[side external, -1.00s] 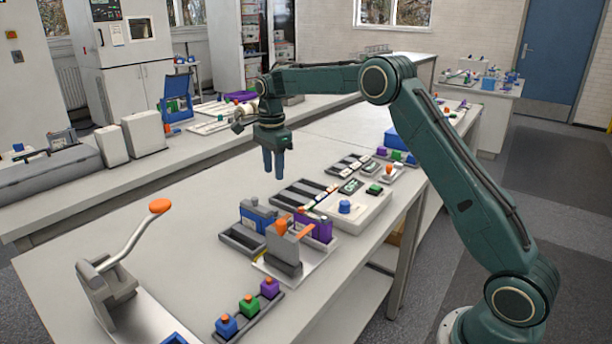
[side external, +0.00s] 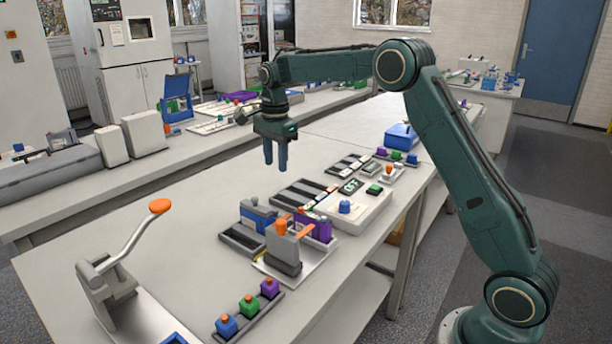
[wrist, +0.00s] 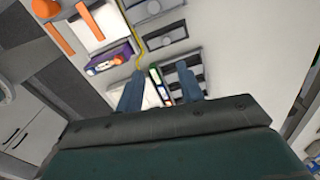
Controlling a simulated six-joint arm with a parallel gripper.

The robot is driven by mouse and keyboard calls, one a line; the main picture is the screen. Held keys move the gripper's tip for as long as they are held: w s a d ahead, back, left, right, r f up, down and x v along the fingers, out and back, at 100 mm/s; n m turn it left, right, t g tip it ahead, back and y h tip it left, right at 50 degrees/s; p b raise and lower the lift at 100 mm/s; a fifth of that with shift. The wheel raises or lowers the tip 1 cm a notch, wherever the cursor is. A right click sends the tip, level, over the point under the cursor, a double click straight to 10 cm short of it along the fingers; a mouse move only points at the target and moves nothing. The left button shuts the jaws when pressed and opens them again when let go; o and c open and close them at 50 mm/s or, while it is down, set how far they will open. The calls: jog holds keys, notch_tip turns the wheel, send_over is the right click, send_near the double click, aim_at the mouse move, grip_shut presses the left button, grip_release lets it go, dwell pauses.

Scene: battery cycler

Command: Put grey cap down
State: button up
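My gripper (side external: 275,164) hangs above the table, beyond the blue and purple cells, fingers pointing down. In the wrist view its fingers (wrist: 159,90) are apart with no held object visible between them; trays on the table show through the gap. A grey piece, likely the grey cap (side external: 249,204), sits at the top of the blue cell (side external: 258,218), which stands in a dark grey tray. It is clear of my gripper. I cannot tell whether it is fully seated. The purple cell (side external: 318,226) stands to its right and also shows in the wrist view (wrist: 108,58).
A press with an orange-topped part (side external: 283,247) stands in front of the cells. A lever with an orange knob (side external: 160,206) rises at front left. A rack of small coloured blocks (side external: 249,306) lies at the front. The table's left middle is clear.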

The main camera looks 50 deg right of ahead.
jog(key=s+a+r+n+t, duration=0.1)
jog(key=s+a+r+n, duration=0.2)
jog(key=s+r+n, duration=0.45)
jog(key=s+a+r+n+t, duration=0.2)
jog(key=s+a+r, duration=0.15)
jog(key=s, duration=0.75)
jog(key=s+a+f+n+t, duration=0.1)
jog(key=s+f+n, duration=0.1)
jog(key=s+n, duration=0.3)
jog(key=s+a+f+n+t, duration=0.1)
jog(key=s+n, duration=0.4)
jog(key=s, duration=0.9)
notch_tip(320, 180, down, 2)
jog(key=shift+a, duration=0.55)
